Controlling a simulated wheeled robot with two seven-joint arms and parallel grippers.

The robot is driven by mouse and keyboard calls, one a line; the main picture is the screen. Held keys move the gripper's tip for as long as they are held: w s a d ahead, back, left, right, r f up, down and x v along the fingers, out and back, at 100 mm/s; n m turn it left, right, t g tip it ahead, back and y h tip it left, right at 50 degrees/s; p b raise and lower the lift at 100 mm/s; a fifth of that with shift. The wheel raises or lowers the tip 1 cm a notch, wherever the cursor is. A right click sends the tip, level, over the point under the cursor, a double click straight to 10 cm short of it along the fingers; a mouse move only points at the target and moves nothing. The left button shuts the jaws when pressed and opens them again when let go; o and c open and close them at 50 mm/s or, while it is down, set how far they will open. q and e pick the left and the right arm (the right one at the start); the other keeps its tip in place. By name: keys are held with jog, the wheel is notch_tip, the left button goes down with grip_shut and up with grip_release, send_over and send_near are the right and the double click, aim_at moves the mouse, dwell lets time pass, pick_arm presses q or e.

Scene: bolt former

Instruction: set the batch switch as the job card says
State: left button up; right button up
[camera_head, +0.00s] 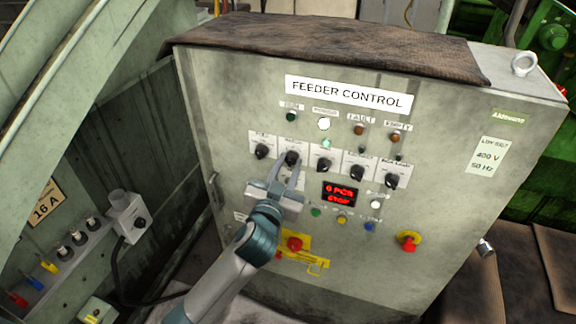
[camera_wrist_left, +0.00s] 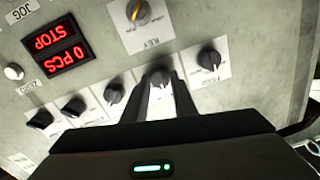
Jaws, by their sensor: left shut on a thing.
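The feeder control cabinet (camera_head: 450,120) carries a row of black rotary switches on white plates. My left gripper (camera_head: 285,168) is shut on the second switch from the left (camera_head: 292,158). In the left wrist view, which is upside down, this black knob (camera_wrist_left: 160,73) sits between the fingertips of the left gripper (camera_wrist_left: 161,84). Its plate is partly hidden by the fingers, and its label is too blurred to read for certain. The red display (camera_head: 340,194) reads 0 PCS and STOP. I cannot make out a job card. My right gripper is not in view.
Neighbouring knobs stand close on both sides, the leftmost (camera_head: 262,151) and the middle one (camera_head: 324,164). A key switch (camera_wrist_left: 138,12) sits near the gripped knob. A brown cloth (camera_head: 330,45) covers the cabinet top.

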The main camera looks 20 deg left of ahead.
pick_arm(q)
jog(key=m+p, duration=0.1)
jog(key=m, duration=0.3)
jog(key=shift+m+p, duration=0.3)
jog(key=shift+m, duration=0.1)
jog(key=shift+m+t+p, duration=0.3)
jog(key=shift+m+p, duration=0.25)
jog(key=shift+m, duration=1.35)
jog(key=o, duration=1)
jog(key=shift+h, duration=0.3)
jog(key=shift+o, duration=0.2)
jog(key=shift+s+f, duration=0.1)
